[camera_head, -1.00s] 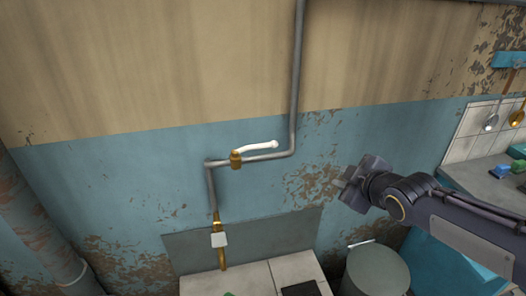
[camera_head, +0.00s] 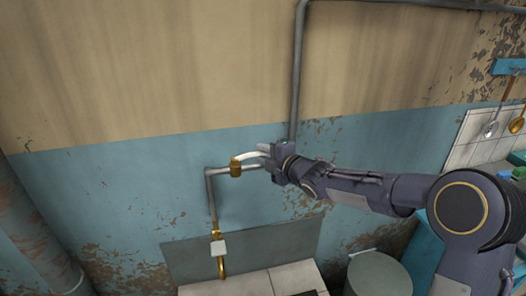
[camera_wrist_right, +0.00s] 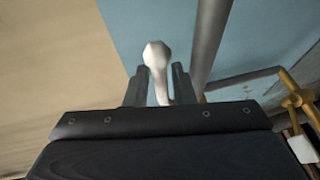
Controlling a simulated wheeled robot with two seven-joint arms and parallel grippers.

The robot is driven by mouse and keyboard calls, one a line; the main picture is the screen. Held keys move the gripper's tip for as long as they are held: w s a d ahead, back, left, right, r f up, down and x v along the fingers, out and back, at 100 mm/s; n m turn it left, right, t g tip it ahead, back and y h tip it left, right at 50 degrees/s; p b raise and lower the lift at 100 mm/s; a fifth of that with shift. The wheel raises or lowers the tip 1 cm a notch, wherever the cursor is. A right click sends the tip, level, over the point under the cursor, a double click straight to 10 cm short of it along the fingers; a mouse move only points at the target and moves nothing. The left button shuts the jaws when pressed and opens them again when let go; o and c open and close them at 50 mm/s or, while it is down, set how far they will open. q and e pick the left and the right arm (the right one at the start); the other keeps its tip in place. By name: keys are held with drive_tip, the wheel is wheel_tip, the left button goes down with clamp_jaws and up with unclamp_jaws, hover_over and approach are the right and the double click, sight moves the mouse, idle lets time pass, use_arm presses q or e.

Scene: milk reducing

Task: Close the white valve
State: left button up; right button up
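The white valve handle (camera_head: 248,157) is a curved lever on a brass valve body (camera_head: 236,167) on the grey wall pipe. It points right and lies roughly along the pipe. My right gripper (camera_head: 266,157) is at the handle's free end. The fingers stand apart on either side of the handle, with a narrow gap visible. Part of the handle is hidden by the gripper. My left gripper is not in view.
The grey pipe (camera_head: 295,75) runs up the wall just behind my right gripper. A brass fitting with a white block (camera_head: 218,248) hangs below the valve. A grey lidded bin (camera_head: 378,275) stands at lower right. The wall left of the valve is clear.

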drive_tip(key=shift+w+a+f, duration=0.15)
drive_tip(key=shift+w+a, duration=0.1)
drive_tip(key=shift+w, duration=0.15)
drive_tip(key=shift+c, duration=0.3)
clamp_jaws()
